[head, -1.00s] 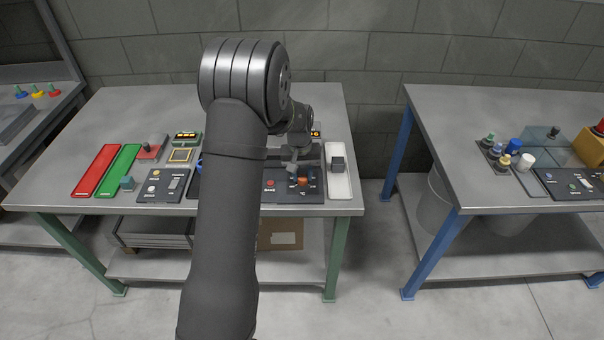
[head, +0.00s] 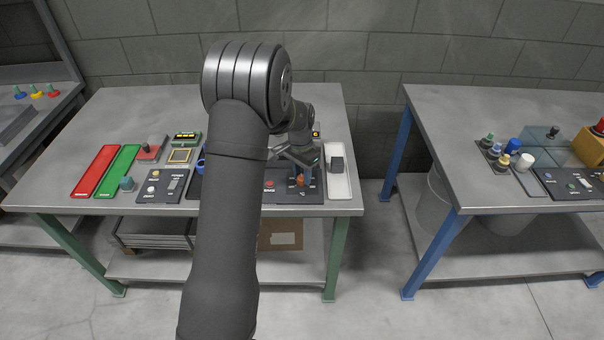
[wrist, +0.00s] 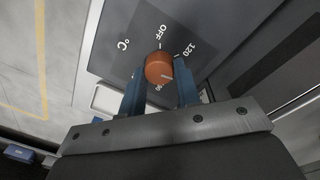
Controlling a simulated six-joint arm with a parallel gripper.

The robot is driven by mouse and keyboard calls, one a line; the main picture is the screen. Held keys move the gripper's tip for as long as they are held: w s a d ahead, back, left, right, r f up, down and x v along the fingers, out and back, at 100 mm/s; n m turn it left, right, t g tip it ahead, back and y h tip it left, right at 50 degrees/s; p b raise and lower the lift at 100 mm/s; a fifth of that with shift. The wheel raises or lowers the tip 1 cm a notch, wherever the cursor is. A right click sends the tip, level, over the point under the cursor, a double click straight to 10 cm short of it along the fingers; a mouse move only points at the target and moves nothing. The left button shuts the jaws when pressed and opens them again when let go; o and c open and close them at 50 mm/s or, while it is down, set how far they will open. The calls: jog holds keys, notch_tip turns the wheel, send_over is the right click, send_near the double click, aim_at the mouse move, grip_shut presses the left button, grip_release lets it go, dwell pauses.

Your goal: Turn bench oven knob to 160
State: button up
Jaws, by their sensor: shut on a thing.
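The orange oven knob (wrist: 158,67) sits on a dark panel (wrist: 110,45) in the wrist view. It also shows in the head view (head: 300,181), small and partly covered. My gripper (wrist: 159,76) has its blue fingers on both sides of the knob and is shut on it. The gripper (head: 302,176) points down at the panel in the head view. The labels OFF, 120 and °C are readable around the knob. A pale mark on the knob faces the lower right, below the 120 label. Another number under the knob is mostly hidden by it and the fingers.
A red button (head: 270,185) is left of the knob on the same panel. Other panels and red and green strips (head: 97,171) lie left. My arm hides the bench's middle.

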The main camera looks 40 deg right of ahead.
aim_at(300, 175)
jog(key=shift+m, duration=0.4)
jog(key=o, duration=1)
jog(key=shift+c, duration=0.2)
notch_tip(300, 175, up, 18)
jog(key=shift+w+f, duration=0.25)
jog(key=shift+w, duration=0.2)
jog(key=shift+f, duration=0.1)
jog(key=f, duration=1.1)
jog(key=s+f, duration=0.1)
jog(key=f, duration=0.5)
jog(key=shift+f, duration=0.15)
